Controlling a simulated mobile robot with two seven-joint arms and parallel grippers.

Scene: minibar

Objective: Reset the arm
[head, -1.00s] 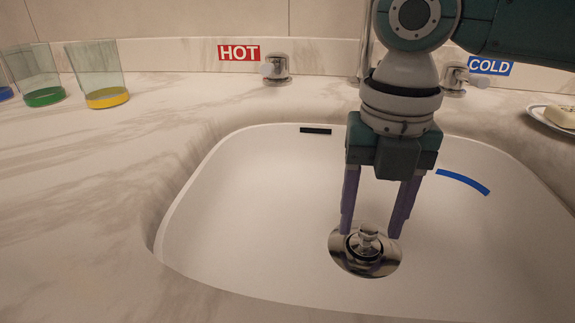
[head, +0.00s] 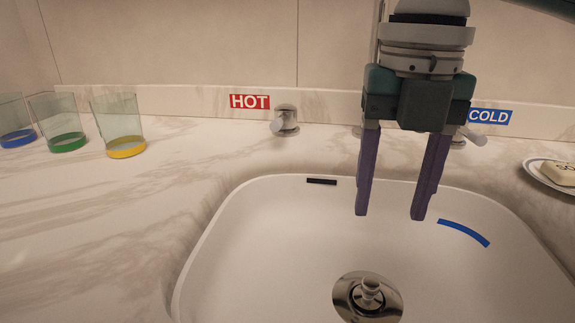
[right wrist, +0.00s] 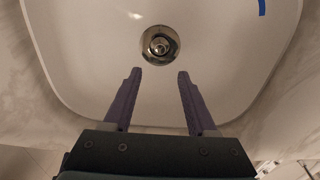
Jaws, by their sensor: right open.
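My right gripper (head: 390,216) hangs fingers down over the back part of the sink, with its two purple fingers apart and nothing between them. In the right wrist view the open fingers (right wrist: 157,72) show with the drain stopper (right wrist: 158,46) ahead of them. The stopper (head: 370,290) is a metal knob in a round drain at the sink's bottom, apart from the gripper. My right arm comes down from the top right of the head view. My left gripper does not show.
The white sink (head: 260,235) lies in a marble counter (head: 90,220). Behind it are a hot handle (head: 285,120) and a partly hidden cold handle (head: 468,137). Several glasses, one yellow-bottomed (head: 120,125), stand at left. A soap dish (head: 540,177) sits at right. The left counter front is clear.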

